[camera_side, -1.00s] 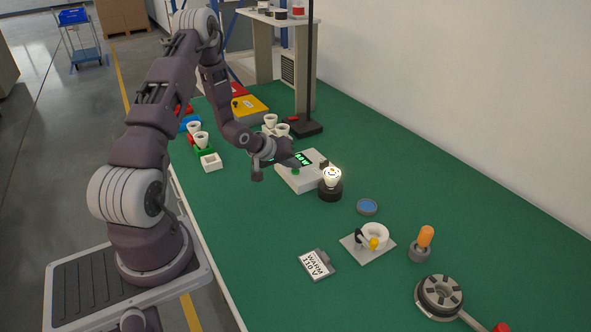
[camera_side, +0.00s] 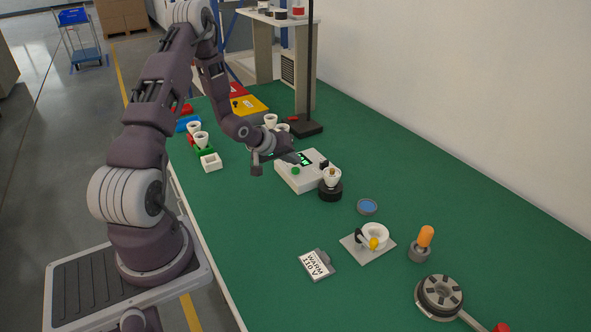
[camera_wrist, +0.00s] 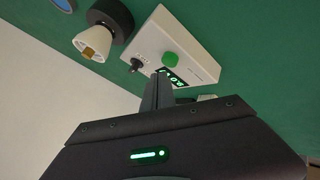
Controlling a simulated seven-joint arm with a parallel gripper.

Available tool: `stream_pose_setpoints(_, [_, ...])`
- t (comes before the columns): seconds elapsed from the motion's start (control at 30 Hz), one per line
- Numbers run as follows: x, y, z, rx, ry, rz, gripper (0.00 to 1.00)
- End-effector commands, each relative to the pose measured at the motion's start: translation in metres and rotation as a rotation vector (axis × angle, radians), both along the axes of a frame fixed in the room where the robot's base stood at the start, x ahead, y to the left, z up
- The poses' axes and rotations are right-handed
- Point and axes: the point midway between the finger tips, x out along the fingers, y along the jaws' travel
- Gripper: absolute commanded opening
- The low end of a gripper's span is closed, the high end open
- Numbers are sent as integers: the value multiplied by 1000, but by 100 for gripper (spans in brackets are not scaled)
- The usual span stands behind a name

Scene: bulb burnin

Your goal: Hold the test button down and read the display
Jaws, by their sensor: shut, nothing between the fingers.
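The white tester box (camera_side: 312,179) sits on the green bench and shows in the wrist view (camera_wrist: 192,40). Its round green button (camera_side: 295,171) is uncovered in both views and also shows in the wrist view (camera_wrist: 170,59). The small dark display (camera_wrist: 178,81) has green characters, partly hidden behind my fingers and too small to read surely. My gripper (camera_wrist: 161,76) is shut and empty, its fingertips over the display side of the box, apart from the button in the picture. A white bulb (camera_side: 331,178) stands unlit in a black socket (camera_side: 330,193) beside the box.
A black toggle (camera_wrist: 137,64) stands on the box near the button. More white bulbs (camera_side: 201,139) stand at the left.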

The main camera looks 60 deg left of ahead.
Motion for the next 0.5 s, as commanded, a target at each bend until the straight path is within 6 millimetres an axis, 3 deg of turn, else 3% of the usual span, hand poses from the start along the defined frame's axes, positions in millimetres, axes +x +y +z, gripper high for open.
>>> stream_pose_setpoints(0.13, [0, 0, 4, 0, -1, 0, 0])
stream_pose_setpoints(0.5, [0, 0, 41, 1, -2, 1, 0])
